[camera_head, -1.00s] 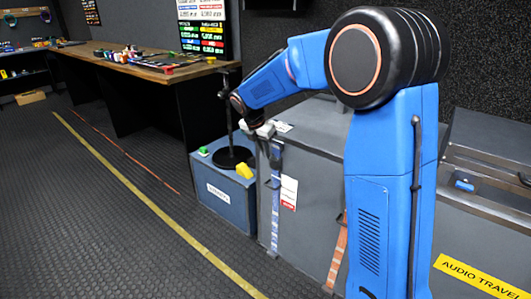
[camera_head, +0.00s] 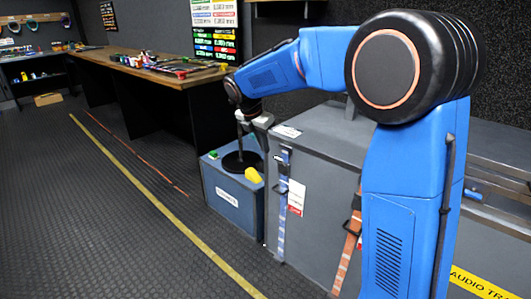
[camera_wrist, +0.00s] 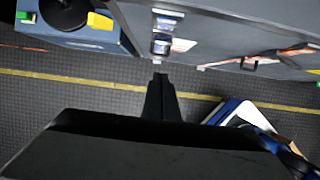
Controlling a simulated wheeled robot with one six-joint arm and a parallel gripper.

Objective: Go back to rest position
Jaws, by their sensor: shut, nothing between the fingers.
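My gripper (camera_head: 256,124) hangs from the blue arm above the blue box and close to the left end of the large grey case in the head view. In the wrist view my gripper (camera_wrist: 158,82) shows as dark fingers held together, with nothing between them. The floor and a yellow line lie below it there. The arm reaches out to the left from its upright blue column, with the wrist bent downward.
The blue box (camera_head: 238,208) carries a black round stand (camera_head: 240,162), a yellow block (camera_head: 254,175) and a small green piece (camera_head: 212,154). The grey case (camera_head: 328,145) stands right of it. A long workbench (camera_head: 150,68) runs behind. The floor (camera_head: 100,220) at left is clear.

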